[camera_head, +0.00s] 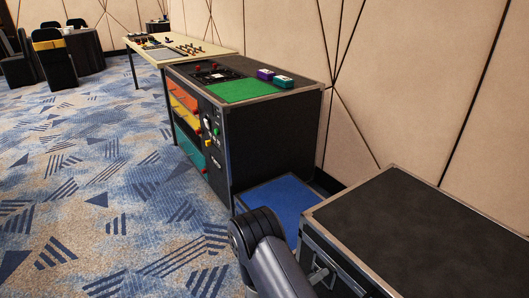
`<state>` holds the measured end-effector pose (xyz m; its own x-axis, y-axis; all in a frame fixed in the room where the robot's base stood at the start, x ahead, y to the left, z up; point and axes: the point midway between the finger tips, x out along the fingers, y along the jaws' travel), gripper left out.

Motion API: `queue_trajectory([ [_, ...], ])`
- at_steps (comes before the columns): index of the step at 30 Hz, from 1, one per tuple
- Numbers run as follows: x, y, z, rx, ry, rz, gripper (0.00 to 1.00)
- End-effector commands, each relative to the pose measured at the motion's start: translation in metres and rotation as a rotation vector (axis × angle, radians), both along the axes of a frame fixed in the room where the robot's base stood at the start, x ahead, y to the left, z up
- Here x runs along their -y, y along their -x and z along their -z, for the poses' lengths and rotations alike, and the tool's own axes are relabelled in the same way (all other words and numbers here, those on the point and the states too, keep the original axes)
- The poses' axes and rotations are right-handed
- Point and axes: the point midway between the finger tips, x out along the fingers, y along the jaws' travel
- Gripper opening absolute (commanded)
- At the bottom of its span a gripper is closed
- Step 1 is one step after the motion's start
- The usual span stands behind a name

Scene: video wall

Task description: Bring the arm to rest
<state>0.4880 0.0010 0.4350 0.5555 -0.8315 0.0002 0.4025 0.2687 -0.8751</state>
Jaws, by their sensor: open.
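My arm (265,250) rises from the bottom edge of the head view, right of the middle. Only a dark rounded joint and part of a link show. My gripper is not in view, so its jaws cannot be seen. I cannot tell whether the arm touches either one.
A black control cabinet (268,140) with a green mat (245,90) on top stands against the panelled wall (420,70). A long table (215,48) with small items is behind it. Chairs (53,58) stand far left. Carpet (100,190) on the left is clear.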

Motion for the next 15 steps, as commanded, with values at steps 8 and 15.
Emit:
queue_trajectory([
  [8, 0.0001, 0.0004, 0.0014, 0.188, -0.126, 0.000, 0.73],
  [15, 0.0000, 0.0002, 0.0013, 0.353, -0.236, 0.000, 0.73],
])
